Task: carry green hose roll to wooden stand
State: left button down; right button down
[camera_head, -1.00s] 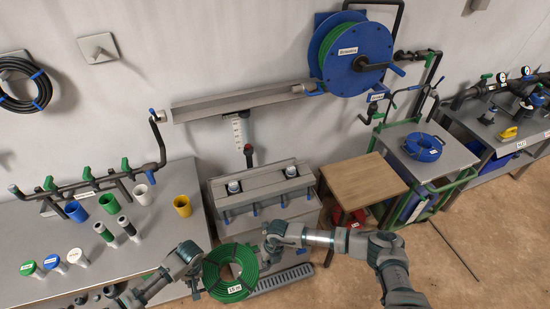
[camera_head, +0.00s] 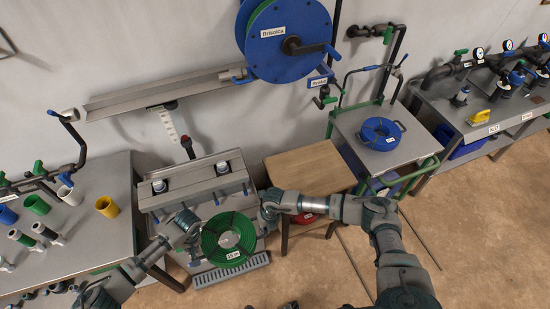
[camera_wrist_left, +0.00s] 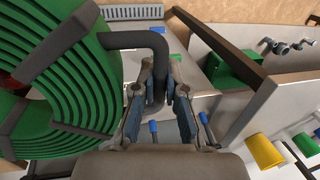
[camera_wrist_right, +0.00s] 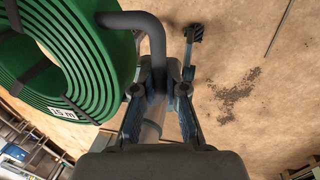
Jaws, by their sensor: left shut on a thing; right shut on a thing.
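The green hose roll (camera_head: 229,257) hangs between my two grippers in the head view, with a white label on its front. My left gripper (camera_head: 190,223) is at its left side and is shut on a dark bent handle (camera_wrist_left: 152,42) of the roll, as the left wrist view shows. My right gripper (camera_head: 268,214) is at its right side and is shut on the other dark handle (camera_wrist_right: 140,22). The wooden stand (camera_head: 309,170) is a low table with a bare top, behind and to the right of the roll, partly covered by my right arm.
A grey bench with two capped fittings (camera_head: 198,185) stands behind the roll. A large blue reel (camera_head: 287,40) hangs above. A red item (camera_head: 304,217) lies under the stand.

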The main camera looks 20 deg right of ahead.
aim_at(311, 171)
jog(key=i+l, duration=0.1)
jog(key=l, duration=0.45)
jog(key=i+l, duration=0.1)
jog(key=l, duration=0.95)
jog(key=i+l, duration=0.55)
jog(key=i, duration=0.1)
